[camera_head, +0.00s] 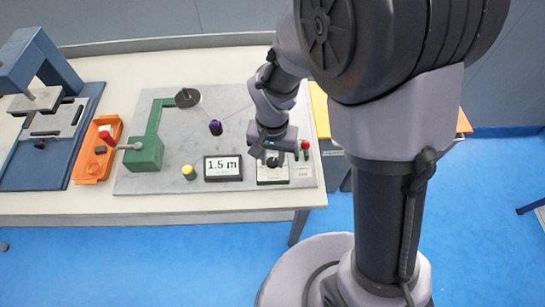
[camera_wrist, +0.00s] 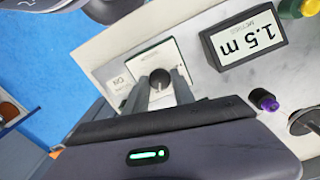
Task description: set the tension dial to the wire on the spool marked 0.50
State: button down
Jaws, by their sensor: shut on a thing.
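The tension dial is a dark round knob (camera_wrist: 160,77) on a pale square plate (camera_wrist: 148,58) in the wrist view; the plate also shows in the head view (camera_head: 272,181). My gripper (camera_wrist: 163,88) is over the plate, with its fingers on either side of the knob and shut on it. In the head view my gripper (camera_head: 269,158) partly covers the dial. A small dark spool-like piece with a purple top (camera_head: 215,127) stands on the grey board; it also shows in the wrist view (camera_wrist: 264,100). I cannot read a 0.50 mark or the dial's scale.
A display reading 1.5 m (camera_head: 223,168) stands left of the dial. A yellow-topped piece (camera_head: 188,172), a green winder (camera_head: 146,152) with a red-ended crank, an orange tray (camera_head: 91,168) and a blue press (camera_head: 40,75) lie further left. A red knob (camera_head: 305,145) is close right of my gripper.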

aim_at(273, 161)
dwell(0.4)
jog(key=c, duration=1.1)
grip_release()
jog(key=shift+o, duration=0.2)
notch_tip(273, 161, up, 18)
jog(key=p, duration=0.7)
jog(key=shift+f, duration=0.25)
jog(key=s+d+r+t+y+b, duration=0.1)
jog(key=s+d+r+t, duration=0.2)
jog(key=s, duration=0.3)
jog(key=s+d+r+m+t+y+b, duration=0.1)
jog(key=s+d+r+t, duration=0.1)
jog(key=s+r, duration=0.4)
jog(key=shift+d+r+t+b, duration=0.15)
jog(key=shift+d+t+b, duration=0.25)
jog(key=shift+d, duration=0.5)
